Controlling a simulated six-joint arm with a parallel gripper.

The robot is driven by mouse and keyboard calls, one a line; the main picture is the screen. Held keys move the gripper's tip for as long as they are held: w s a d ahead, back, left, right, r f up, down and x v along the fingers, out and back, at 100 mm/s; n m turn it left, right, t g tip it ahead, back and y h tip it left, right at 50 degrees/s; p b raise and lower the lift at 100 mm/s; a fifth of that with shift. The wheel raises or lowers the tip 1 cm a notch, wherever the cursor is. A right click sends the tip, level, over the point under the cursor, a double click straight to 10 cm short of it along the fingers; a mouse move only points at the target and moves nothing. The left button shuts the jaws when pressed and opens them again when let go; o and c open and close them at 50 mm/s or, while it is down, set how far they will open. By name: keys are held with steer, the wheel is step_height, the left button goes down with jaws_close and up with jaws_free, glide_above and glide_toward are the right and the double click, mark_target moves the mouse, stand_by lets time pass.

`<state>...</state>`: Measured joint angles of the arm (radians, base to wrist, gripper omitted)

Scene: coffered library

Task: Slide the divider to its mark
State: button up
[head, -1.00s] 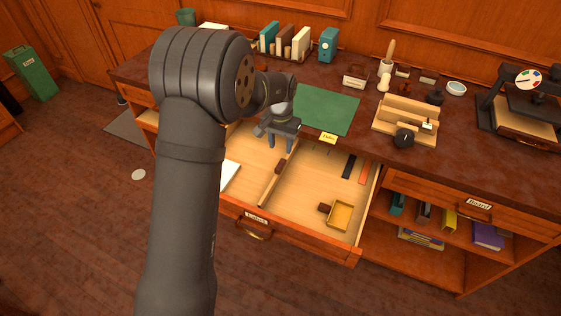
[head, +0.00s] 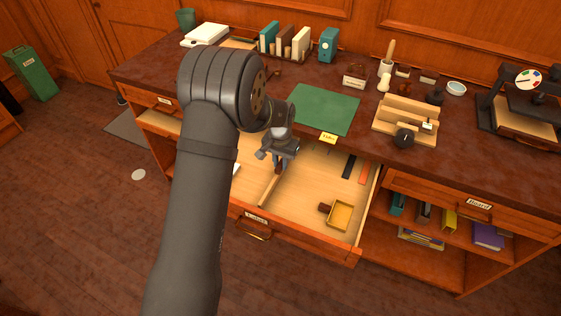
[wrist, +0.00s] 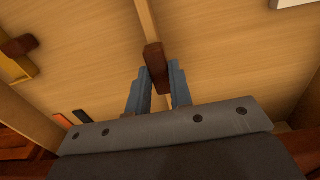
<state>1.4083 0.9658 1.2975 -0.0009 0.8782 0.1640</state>
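The divider (head: 268,189) is a thin pale wooden strip running front to back in the open drawer (head: 300,238), with a dark brown block on it. In the wrist view the divider (wrist: 147,22) runs up from the dark block (wrist: 156,66). My gripper (head: 279,168) is down in the drawer at the block. In the wrist view the blue-grey fingers of my gripper (wrist: 160,82) lie on both sides of the block, close against it, and look shut on it. I cannot make out a mark for the divider.
A yellow tray (head: 341,215) with a brown block beside it lies in the drawer's front right. A black strip (head: 349,167) and an orange strip (head: 364,172) lie at the right wall. A green mat (head: 323,109) is on the desk above. The drawer floor between divider and tray is clear.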

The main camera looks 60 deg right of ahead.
jaws_close()
steer(key=s, duration=1.2)
steer(key=o, duration=0.7)
jaws_free()
steer(key=shift+c, duration=0.2)
step_height(320, 180, up, 18)
steer(key=shift+f, duration=0.25)
